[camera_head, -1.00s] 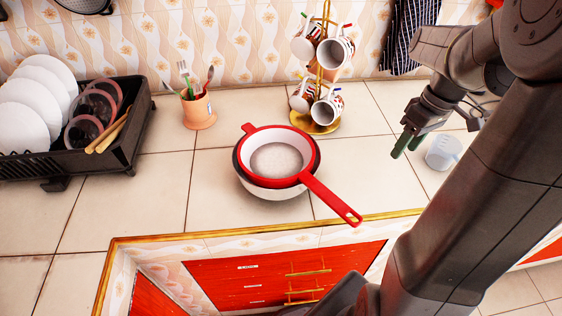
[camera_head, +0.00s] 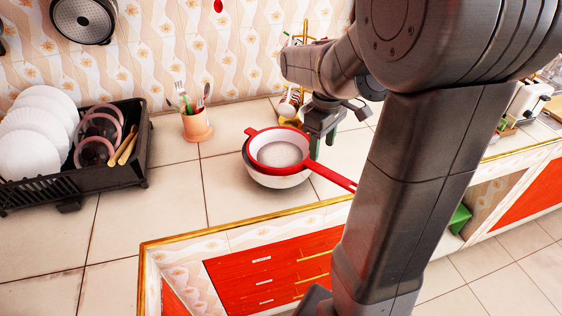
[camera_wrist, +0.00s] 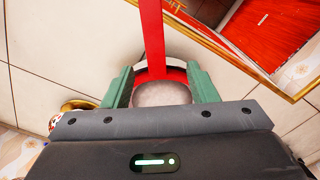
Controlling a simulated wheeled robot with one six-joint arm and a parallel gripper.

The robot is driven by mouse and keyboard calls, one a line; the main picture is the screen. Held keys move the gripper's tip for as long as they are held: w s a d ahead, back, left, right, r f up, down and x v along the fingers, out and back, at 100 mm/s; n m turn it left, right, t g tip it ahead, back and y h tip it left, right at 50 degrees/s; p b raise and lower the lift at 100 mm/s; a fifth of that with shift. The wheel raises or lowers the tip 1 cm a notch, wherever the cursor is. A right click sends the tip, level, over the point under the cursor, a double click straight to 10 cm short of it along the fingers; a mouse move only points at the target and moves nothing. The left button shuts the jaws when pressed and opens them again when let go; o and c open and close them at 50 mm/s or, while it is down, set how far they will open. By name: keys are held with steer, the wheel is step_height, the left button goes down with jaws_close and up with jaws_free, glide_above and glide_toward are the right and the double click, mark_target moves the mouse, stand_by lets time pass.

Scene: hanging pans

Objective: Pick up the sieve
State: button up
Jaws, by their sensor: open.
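The red sieve (camera_head: 262,138) with its pale mesh rests in a white bowl (camera_head: 277,181) on the tiled counter. Its red handle (camera_head: 335,178) points to the lower right, over the counter's front edge. My gripper (camera_head: 322,148) is just right of the sieve, above the counter and pointing down. In the wrist view the sieve's mesh (camera_wrist: 162,93) and handle (camera_wrist: 152,40) lie between the two green fingers of my open gripper (camera_wrist: 162,85). Nothing is held. Part of the sieve is hidden by the gripper body there.
A black dish rack (camera_head: 75,165) with white plates (camera_head: 25,155) stands at the left. A mug stand (camera_head: 290,105) is partly hidden behind my arm. The counter left of the bowl is clear.

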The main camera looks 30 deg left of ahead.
mark_target(319, 167)
step_height(319, 167, down, 6)
steer(key=shift+w+f, duration=0.1)
steer(key=shift+f, duration=0.05)
steer(key=shift+w+a+f+p, duration=0.15)
steer(key=shift+f+p, duration=0.1)
steer(key=shift+f, duration=1.1)
steer(key=shift+w+a+f+p, duration=0.15)
steer(key=shift+f+p, duration=0.1)
steer(key=shift+f, duration=1.05)
steer(key=shift+d, duration=0.1)
jaws_close()
steer(key=shift+r, duration=0.15)
steer(key=shift+r+b, duration=0.3)
steer(key=shift+r, duration=4.35)
steer(key=shift+r+p, duration=1.05)
steer(key=shift+r, duration=0.45)
